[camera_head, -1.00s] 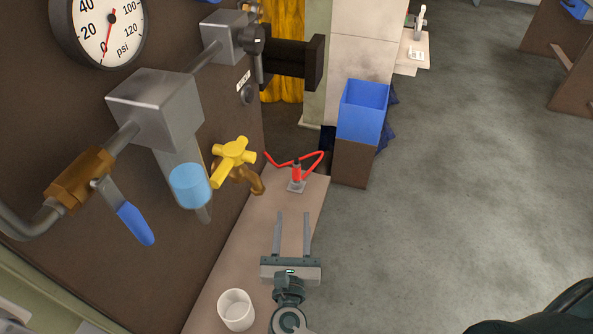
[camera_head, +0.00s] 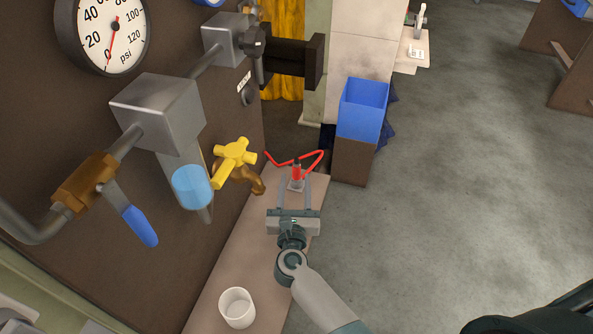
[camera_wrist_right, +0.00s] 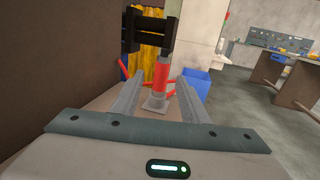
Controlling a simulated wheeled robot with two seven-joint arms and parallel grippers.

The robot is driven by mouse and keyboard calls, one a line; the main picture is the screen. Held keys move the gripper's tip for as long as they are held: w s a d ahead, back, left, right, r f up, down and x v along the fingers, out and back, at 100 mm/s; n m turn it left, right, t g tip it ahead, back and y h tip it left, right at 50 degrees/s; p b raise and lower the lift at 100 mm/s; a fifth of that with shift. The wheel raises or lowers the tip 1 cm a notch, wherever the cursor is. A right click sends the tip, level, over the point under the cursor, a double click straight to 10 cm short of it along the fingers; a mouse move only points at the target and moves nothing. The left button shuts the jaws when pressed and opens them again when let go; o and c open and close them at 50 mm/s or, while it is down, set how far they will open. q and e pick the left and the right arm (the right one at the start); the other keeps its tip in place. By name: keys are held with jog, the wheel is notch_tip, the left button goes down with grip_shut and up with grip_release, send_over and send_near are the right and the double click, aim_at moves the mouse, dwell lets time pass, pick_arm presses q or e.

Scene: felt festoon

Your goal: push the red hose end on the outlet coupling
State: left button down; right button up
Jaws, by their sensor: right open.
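The red hose end (camera_head: 297,173) stands upright on a small grey base plate on the bench, with the thin red hose (camera_head: 315,163) bent out to both sides. It also shows in the right wrist view (camera_wrist_right: 161,77), between the two fingers. My right gripper (camera_head: 295,180) is open, its fingers reaching toward the hose end from the near side; I cannot tell whether they touch it. A brass outlet (camera_head: 257,185) below the yellow valve handle (camera_head: 233,161) sits left of the hose end, on the panel; it looks like the outlet coupling. My left gripper is not in view.
The bench top (camera_head: 222,268) is a narrow strip along the brown panel. A white cup (camera_head: 237,307) stands near its front. A blue bin (camera_head: 361,112) stands beyond the bench's right side. A blue-handled lever (camera_head: 139,226) and gauge (camera_head: 110,30) are on the panel.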

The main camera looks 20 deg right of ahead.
aim_at(296, 174)
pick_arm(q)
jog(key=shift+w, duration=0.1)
pick_arm(e)
jog(key=x, duration=0.4)
jog(key=shift+w+d+f, duration=0.1)
jog(key=shift+w+d, duration=0.15)
jog(key=shift+w, duration=0.25)
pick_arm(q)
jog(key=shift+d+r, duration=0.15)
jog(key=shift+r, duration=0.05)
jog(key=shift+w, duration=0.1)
pick_arm(e)
jog(key=shift+c, duration=0.6)
grip_shut()
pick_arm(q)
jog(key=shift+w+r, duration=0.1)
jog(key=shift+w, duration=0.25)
